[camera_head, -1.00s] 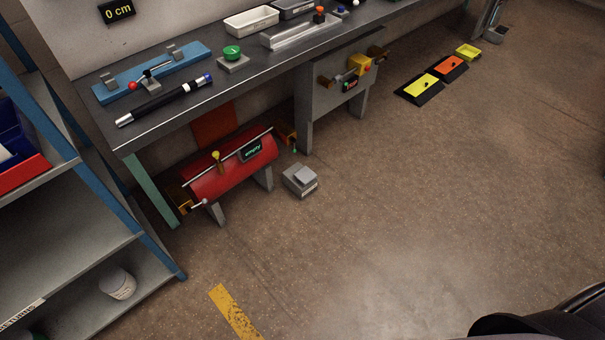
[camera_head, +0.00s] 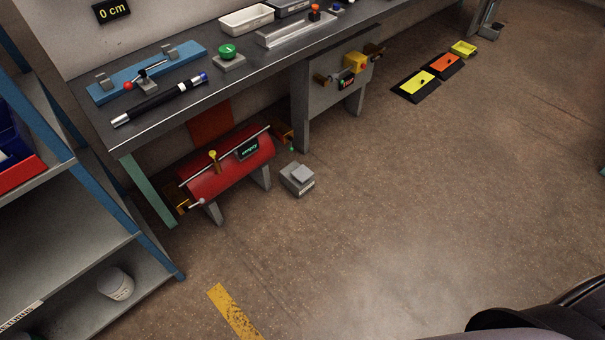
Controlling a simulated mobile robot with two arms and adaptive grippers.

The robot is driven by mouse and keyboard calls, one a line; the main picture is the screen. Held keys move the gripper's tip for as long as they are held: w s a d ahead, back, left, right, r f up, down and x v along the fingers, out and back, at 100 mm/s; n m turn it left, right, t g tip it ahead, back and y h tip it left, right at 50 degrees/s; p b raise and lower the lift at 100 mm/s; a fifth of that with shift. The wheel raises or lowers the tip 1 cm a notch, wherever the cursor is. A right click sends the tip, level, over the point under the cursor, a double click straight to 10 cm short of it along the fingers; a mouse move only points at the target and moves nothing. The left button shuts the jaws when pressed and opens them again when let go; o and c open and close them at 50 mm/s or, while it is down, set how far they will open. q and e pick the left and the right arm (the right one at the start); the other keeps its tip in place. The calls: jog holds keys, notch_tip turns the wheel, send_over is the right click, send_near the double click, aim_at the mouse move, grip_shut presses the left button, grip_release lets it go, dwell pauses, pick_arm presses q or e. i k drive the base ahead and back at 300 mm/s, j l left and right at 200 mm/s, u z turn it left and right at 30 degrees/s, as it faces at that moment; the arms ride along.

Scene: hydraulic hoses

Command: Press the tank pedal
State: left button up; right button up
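The red tank (camera_head: 232,167) lies on its side on legs under the workbench at the left. A small display on it (camera_head: 249,148) reads "empty". A grey pedal (camera_head: 298,178) with a raised top plate sits on the floor just right of the tank, apart from it. Nothing touches the pedal. Neither of my grippers shows in the head view.
The workbench (camera_head: 285,52) runs along the wall with a green button (camera_head: 227,51), a black hose or cylinder and trays on it. A blue-framed shelf (camera_head: 107,197) stands at the left. Yellow and orange floor pedals (camera_head: 418,84) lie at the back right. Middle floor is clear.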

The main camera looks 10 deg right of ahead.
aim_at(301, 173)
jog(key=i+l+u, duration=0.1)
jog(key=i+l, duration=0.4)
jog(key=l, duration=0.25)
jog(key=i+l+u, duration=0.25)
jog(key=i+l, duration=0.2)
jog(key=l, duration=0.3)
